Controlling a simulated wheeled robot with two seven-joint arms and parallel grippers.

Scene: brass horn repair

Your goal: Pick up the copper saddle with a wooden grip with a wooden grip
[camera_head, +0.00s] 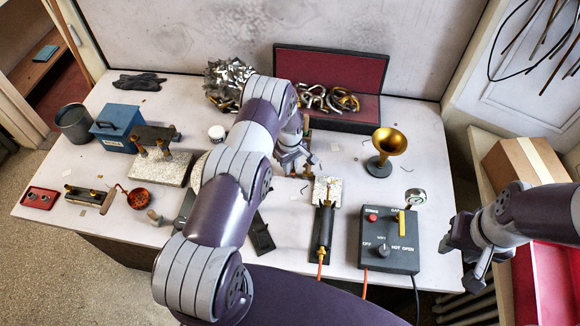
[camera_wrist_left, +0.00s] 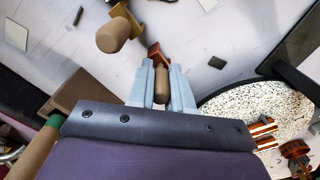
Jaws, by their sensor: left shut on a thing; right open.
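My left gripper (camera_head: 293,164) is over the middle of the table. In the left wrist view its fingers (camera_wrist_left: 161,88) are shut on the wooden grip (camera_wrist_left: 161,86) of the copper saddle (camera_wrist_left: 155,53). The copper part sticks out past the fingertips. I cannot tell whether it touches the table. In the head view my gripper and arm mostly hide it. My right gripper (camera_head: 466,262) is open and empty, beyond the table's right edge.
Another wooden grip with a brass piece (camera_wrist_left: 114,34) stands close by in the left wrist view. A brass horn bell (camera_head: 388,146) on a black stand and a control box (camera_head: 389,240) are to the right. An open red-lined case (camera_head: 329,67) is behind.

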